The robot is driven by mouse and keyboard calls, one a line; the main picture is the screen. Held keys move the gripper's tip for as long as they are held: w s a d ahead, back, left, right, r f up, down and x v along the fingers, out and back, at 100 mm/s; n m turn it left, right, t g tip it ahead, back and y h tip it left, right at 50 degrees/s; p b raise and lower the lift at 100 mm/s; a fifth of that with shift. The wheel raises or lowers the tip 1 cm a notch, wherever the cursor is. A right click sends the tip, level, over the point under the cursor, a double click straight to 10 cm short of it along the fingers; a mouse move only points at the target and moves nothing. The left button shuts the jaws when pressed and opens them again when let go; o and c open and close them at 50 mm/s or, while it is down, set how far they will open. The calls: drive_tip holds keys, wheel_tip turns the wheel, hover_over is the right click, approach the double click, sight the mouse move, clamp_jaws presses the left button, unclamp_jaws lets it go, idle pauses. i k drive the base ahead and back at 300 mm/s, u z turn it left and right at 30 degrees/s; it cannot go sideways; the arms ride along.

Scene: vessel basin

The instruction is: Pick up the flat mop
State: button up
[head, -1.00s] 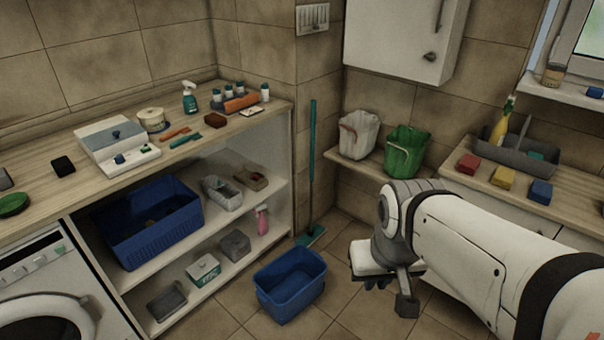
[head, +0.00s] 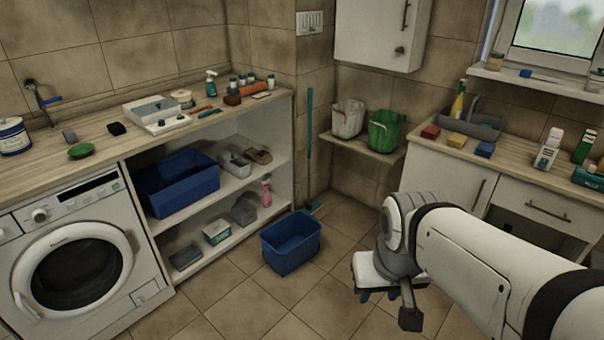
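The flat mop (head: 309,140) stands upright in the corner at the right end of the shelf unit. It has a long thin teal handle and a small teal head on the floor. The lower handle passes close to the unit's side. My gripper (head: 378,294) hangs low over the floor, to the right of the mop and well nearer to me, apart from it. Its fingers point down and are small and dark, partly hidden by its white body, so I cannot tell whether they are open or shut.
A blue basin (head: 291,245) stands on the floor in front of the mop. A low shelf with a white bucket (head: 347,118) and a green bucket (head: 386,132) is right of the mop. A washing machine (head: 85,262) stands at left. Floor tiles between basin and gripper are clear.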

sight(311, 208)
drive_tip(key=u, duration=0.3)
drive_tip(key=i, duration=2.25)
drive_tip(key=z, duration=1.2)
drive_tip(key=i, duration=0.65)
drive_tip(key=z, duration=0.45)
